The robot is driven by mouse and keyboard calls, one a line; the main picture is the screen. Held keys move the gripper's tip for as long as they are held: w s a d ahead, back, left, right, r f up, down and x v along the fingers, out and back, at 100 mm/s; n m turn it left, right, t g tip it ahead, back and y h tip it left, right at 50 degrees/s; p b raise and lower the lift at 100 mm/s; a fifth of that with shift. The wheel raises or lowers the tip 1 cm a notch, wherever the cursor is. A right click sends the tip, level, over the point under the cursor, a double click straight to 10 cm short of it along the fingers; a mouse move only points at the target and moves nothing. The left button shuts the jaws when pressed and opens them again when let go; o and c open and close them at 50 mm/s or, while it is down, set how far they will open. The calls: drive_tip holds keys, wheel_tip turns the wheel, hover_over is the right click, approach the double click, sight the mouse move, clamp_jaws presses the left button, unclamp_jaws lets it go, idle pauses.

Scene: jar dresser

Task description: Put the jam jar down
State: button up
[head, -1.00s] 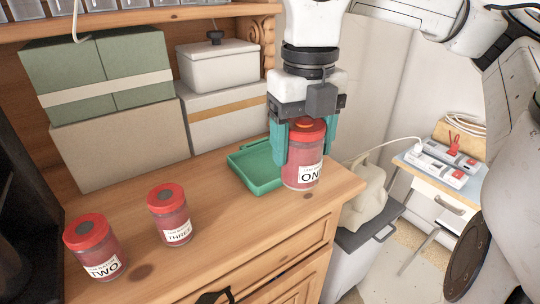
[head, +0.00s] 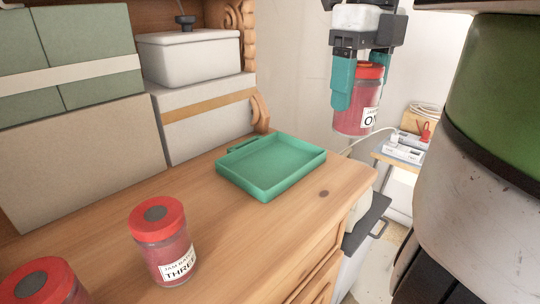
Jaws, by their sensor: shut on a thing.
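My gripper (head: 362,88) is shut on a jam jar (head: 352,118) with a red lid and a label beginning "ON". It holds the jar upright in the air, up and to the right of the green tray in the picture. One teal finger covers the jar's left side. The green tray (head: 318,158) lies empty on the wooden dresser top (head: 225,240). A second jar, labelled THREE (head: 172,254), stands upright at the front left of the dresser. Another red-lidded jar (head: 62,288) is cut off at the bottom left corner.
Green boxes (head: 90,35), a beige box (head: 80,160) and a white lidded box (head: 190,58) on another box fill the back left. A grey bin (head: 368,232) stands beyond the dresser's right edge. Bare dresser top lies around the tray.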

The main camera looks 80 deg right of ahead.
drive_tip(key=shift+w+d+f+p, duration=0.25)
drive_tip(key=shift+w+d+f, duration=0.7)
drive_tip(key=shift+w+f, duration=1.05)
drive_tip(key=shift+w+d+f+p, duration=0.2)
drive_tip(key=shift+w+d+f, duration=0.7)
drive_tip(key=shift+w+f, duration=1.1)
drive_tip(key=shift+w+d+f+p, duration=0.25)
drive_tip(key=shift+w+d+f, duration=0.7)
drive_tip(key=shift+w+f, duration=1.05)
drive_tip(key=shift+s+f, duration=0.2)
drive_tip(key=shift+s, duration=0.05)
drive_tip(key=shift+f, duration=0.15)
drive_tip(key=o, duration=1.3)
drive_tip(key=shift+o, duration=0.2)
wheel_tip(320, 180, up, 12)
